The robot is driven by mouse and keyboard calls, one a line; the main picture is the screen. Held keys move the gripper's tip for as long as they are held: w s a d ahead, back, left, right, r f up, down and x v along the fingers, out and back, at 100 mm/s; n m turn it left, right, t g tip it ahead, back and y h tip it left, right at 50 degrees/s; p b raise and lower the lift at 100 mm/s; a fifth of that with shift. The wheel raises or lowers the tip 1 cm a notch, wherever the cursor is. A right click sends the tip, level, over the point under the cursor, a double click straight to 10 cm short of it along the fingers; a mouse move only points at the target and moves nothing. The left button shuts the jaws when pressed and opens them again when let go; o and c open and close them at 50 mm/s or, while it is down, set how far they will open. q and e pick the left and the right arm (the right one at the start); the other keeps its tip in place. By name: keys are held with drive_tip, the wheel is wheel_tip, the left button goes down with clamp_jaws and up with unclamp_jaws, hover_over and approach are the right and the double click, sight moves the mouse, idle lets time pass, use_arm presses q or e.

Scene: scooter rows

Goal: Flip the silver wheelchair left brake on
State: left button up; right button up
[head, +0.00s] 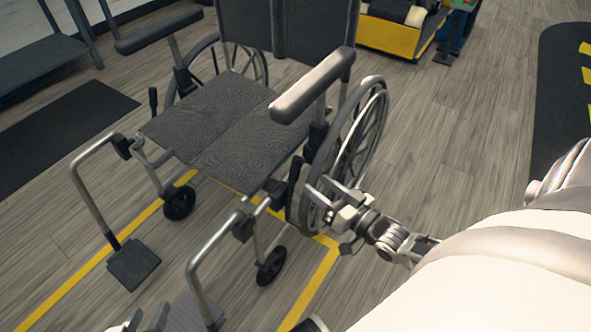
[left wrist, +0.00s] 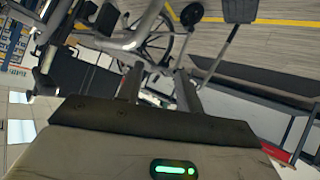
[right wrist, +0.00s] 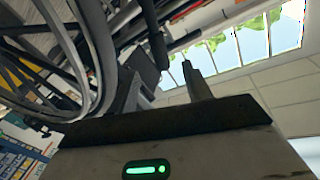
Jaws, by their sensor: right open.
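The silver wheelchair (head: 225,120) stands upright with a black seat, facing the lower left of the head view. Its left wheel (head: 362,130) is on the picture's right. My right gripper (head: 322,192) is open beside the lower front of that wheel. In the right wrist view, a dark bar, possibly the left brake lever (right wrist: 150,30), reaches down towards the gap between the open fingers (right wrist: 165,88). Whether they touch it I cannot tell. A black upright lever (head: 153,98) shows on the chair's other side. My left gripper (left wrist: 158,88) is open, with a silver tube beyond it.
The footrests (head: 133,264) stick out at the front left, near my left arm at the bottom edge. A yellow floor line (head: 318,285) runs under the chair. A yellow scooter (head: 400,35) stands behind. The floor at right (head: 455,130) is clear.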

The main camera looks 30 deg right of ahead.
sight(300, 172)
drive_tip(key=w, duration=0.2)
drive_tip(key=w+a+b, duration=0.1)
drive_tip(key=w, duration=0.4)
drive_tip(key=shift+w+a+f+b, duration=0.1)
drive_tip(key=shift+w+a+b, duration=0.1)
drive_tip(key=shift+w+b, duration=0.1)
use_arm(q)
drive_tip(key=shift+w+d+r+t+h, duration=0.2)
drive_tip(key=shift+d+r+t+h, duration=0.1)
drive_tip(key=shift+r+t, duration=0.35)
use_arm(e)
drive_tip(key=shift+w+a, duration=0.1)
drive_tip(key=shift+w, duration=0.4)
